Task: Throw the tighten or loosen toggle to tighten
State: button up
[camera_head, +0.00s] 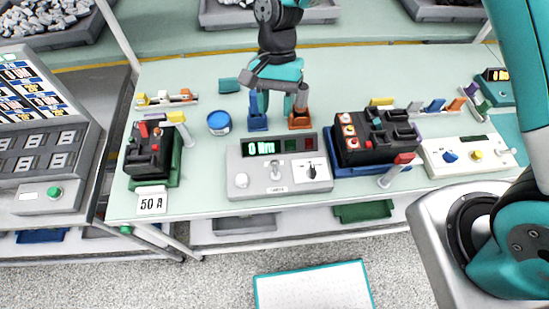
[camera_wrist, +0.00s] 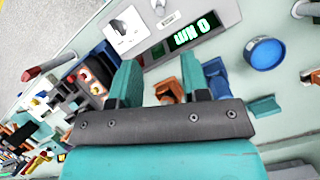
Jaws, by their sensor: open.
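The torque tester (camera_head: 238,163) is a pale box with a green "0 Nm" display (camera_head: 262,148), on the table below my gripper in the head view. A small upright metal toggle (camera_head: 275,171) stands in the middle of its face, above a small label too small to read. In the wrist view the toggle (camera_wrist: 161,10) is cut by the top edge, so its lean cannot be told. My gripper (camera_head: 275,103) is open and empty, fingers down, behind the tester and apart from the toggle. Its two teal fingers (camera_wrist: 158,70) show in the wrist view.
A blue holder (camera_head: 257,122) and an orange holder (camera_head: 299,121) stand close under my gripper. A blue tin (camera_head: 219,122) is to the left. Black breakers stand left (camera_head: 147,160) and right (camera_head: 370,153) of the tester. A selector dial (camera_head: 313,171) is beside the toggle.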

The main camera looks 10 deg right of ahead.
aim_at(274, 162)
jog(key=p+x, duration=0.4)
jog(key=x, duration=1.1)
jog(key=shift+a+f, duration=0.1)
jog(key=shift+f, duration=0.05)
grip_shut()
